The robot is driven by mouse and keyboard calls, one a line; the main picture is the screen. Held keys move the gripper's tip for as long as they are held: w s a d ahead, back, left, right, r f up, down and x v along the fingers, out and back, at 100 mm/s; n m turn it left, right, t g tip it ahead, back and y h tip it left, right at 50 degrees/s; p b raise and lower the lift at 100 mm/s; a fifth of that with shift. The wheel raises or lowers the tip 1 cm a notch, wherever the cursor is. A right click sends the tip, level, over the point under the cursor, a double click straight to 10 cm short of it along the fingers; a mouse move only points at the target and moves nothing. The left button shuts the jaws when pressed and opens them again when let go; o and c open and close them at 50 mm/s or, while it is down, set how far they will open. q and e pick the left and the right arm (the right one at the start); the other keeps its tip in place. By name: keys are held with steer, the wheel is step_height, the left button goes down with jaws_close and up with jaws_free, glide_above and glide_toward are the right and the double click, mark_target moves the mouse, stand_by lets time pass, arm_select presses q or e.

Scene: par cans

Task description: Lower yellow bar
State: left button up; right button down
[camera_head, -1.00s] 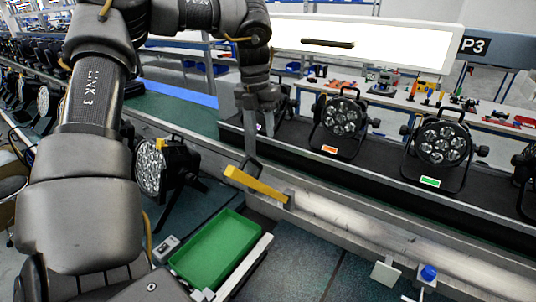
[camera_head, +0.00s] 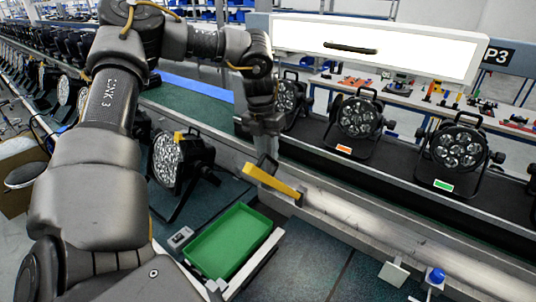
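The yellow bar (camera_head: 272,182) sticks out from the metal rail (camera_head: 350,207) on the near side of the conveyor. It slants, its left end higher than its right end at the rail. My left arm reaches over from the left, and my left gripper (camera_head: 267,158) points down at the bar's raised left end. A dark finger is right at that end; I cannot tell whether it touches the bar or whether the fingers are open or shut. My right gripper is not in view.
Par cans (camera_head: 358,117) with orange or green labels stand on the conveyor behind the rail. Another par can (camera_head: 178,160) stands left of the bar. A green tray (camera_head: 228,241) lies below it. A blue knob (camera_head: 437,275) is at the lower right.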

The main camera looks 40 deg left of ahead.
mark_target(270, 158)
arm_select(q)
steer(key=f, duration=0.1)
steer(key=d+f+p, duration=0.1)
steer(key=f, duration=0.1)
steer(key=shift+w+f, duration=0.1)
steer(key=shift+a+f, duration=0.1)
steer(key=shift+f, duration=0.05)
jaws_close()
